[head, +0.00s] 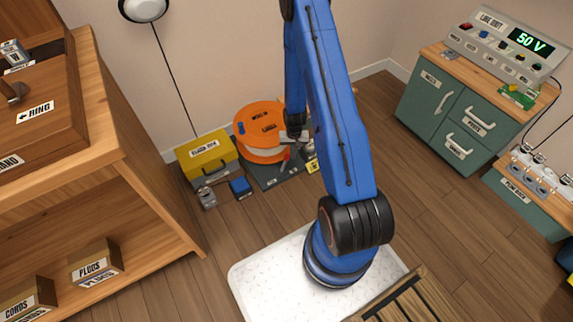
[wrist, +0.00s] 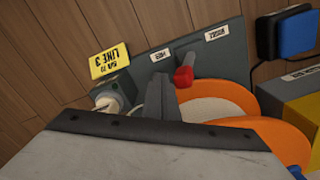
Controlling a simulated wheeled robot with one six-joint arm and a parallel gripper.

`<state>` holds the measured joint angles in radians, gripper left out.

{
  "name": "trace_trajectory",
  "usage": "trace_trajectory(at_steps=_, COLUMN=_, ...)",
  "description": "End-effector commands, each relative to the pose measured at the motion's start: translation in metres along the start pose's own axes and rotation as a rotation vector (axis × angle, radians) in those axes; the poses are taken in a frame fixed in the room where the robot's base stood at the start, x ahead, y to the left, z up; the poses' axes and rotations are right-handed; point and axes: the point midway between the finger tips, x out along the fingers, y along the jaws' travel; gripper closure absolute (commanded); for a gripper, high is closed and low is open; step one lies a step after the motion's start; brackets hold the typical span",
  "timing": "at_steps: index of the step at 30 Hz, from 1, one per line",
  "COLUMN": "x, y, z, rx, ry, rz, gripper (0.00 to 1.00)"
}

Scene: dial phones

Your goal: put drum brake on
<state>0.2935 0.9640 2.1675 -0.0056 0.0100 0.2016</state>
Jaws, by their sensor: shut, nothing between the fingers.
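The orange cable drum (head: 258,117) stands on a dark grey base (head: 268,178) by the back wall. In the wrist view, the orange and white drum (wrist: 222,104) lies beyond my gripper. A lever with a red knob (wrist: 184,76) stands on the grey base, near two white labels, one like FREE (wrist: 159,57) and one like BRAKE (wrist: 217,33), both upside down. I cannot tell which label the lever is set to. My gripper (wrist: 165,84) is shut and empty, its tip close to the red knob; contact is unclear. The arm partly hides this area in the head view (head: 296,137).
A yellow toolbox (head: 205,155) and a small blue box (head: 240,187) stand left of the drum. A yellow LINE 3 tag (wrist: 110,61) and a plug-like fitting (wrist: 108,102) sit beside the base. A wooden shelf (head: 130,160) is at left, a green cabinet (head: 462,110) at right.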

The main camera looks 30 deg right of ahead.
Motion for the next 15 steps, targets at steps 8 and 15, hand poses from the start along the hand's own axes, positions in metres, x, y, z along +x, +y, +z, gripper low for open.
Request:
trace_trajectory(at_steps=8, x=0.0001, y=-0.0001, z=0.0003, rx=0.000, ry=0.000, rz=0.000, gripper=1.00)
trace_trajectory(at_steps=15, x=0.0002, y=-0.0066, z=0.0038, rx=-0.002, ry=-0.001, rz=0.000, gripper=1.00)
